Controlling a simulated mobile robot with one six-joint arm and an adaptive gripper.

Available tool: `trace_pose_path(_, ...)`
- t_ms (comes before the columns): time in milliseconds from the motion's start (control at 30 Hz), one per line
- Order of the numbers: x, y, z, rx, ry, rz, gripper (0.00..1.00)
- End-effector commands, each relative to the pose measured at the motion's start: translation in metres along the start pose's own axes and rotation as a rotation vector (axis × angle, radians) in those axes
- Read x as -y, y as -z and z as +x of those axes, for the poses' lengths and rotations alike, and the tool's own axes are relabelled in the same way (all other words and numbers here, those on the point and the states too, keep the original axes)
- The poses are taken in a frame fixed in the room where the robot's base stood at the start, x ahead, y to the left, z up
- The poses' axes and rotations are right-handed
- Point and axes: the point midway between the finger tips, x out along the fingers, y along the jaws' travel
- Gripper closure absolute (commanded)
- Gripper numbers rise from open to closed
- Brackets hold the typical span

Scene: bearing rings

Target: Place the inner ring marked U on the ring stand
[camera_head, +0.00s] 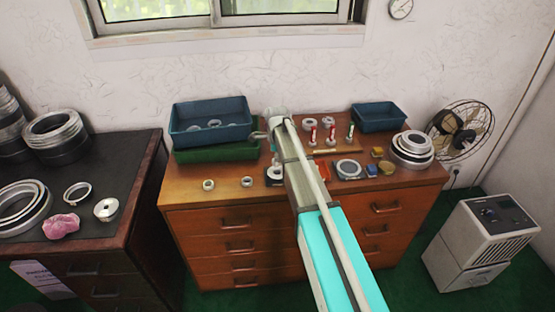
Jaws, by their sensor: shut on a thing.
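My gripper (259,135) is at the far end of my arm, beside the right end of the blue bin. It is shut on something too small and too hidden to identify. Upright red pegs (313,132) and a green one (350,131) stand on a brown stand (345,144) at the back right of the cabinet top, with pale rings around or beside them. Two small rings, a left one (208,184) and a right one (247,181), lie on the cabinet's front left. No U mark is readable on any ring.
The blue bin (180,138) holds rings and sits on a green bin (190,156). A small blue bin (378,116), stacked large rings (411,160) and a grey disc-topped block (348,170) are at right. My arm hides the cabinet's middle. The front left is mostly clear.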

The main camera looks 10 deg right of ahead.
Motion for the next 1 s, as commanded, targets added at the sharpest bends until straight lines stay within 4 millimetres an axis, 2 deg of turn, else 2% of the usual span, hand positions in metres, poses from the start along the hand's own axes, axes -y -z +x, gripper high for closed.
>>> trace_pose_path(100,0.000,0.000,0.012,0.000,0.000,0.000,0.91)
trace_pose_path(300,0.000,0.000,0.020,0.000,0.000,0.000,0.91)
trace_pose_path(1000,0.000,0.000,0.020,0.000,0.000,0.000,0.91)
